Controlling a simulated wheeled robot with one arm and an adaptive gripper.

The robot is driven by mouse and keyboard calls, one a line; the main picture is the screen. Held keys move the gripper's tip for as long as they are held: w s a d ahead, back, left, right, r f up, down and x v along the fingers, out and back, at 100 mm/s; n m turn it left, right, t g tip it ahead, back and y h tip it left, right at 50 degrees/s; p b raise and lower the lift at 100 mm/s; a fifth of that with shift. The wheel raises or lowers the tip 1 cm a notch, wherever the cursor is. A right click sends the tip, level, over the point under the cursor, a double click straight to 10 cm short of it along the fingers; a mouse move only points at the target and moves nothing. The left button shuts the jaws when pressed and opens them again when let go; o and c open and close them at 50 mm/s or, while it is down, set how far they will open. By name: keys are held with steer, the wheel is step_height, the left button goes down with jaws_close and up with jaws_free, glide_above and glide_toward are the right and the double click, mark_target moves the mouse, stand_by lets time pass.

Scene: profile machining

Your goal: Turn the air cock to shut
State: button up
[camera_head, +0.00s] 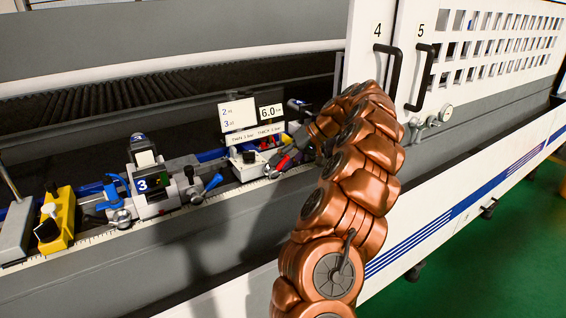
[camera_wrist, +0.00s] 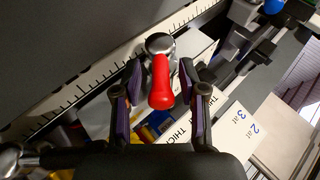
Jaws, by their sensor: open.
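A red-handled lever on a round metal pivot, which looks like the air cock, shows in the wrist view (camera_wrist: 161,82). Its red end points toward my gripper, and its metal pivot lies farther off, beside the ruled edge. In the head view the red lever (camera_head: 283,163) shows small at the front of the white unit, close to my gripper (camera_head: 291,150). In the wrist view my gripper (camera_wrist: 160,70) is open, with one dark finger on each side of the red handle. Narrow gaps seem to show between handle and fingers; contact is not clear.
A white sign with pressure labels (camera_head: 238,114) and a 6.0 display (camera_head: 271,112) stand behind the lever. A clamp marked 3 (camera_head: 150,185), a blue lever (camera_head: 213,182) and a yellow block (camera_head: 59,215) are to the left. The sliding panels with handles (camera_head: 388,65) are at right.

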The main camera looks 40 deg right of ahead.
steer(key=shift+d, duration=0.1)
steer(key=shift+v, duration=3.7)
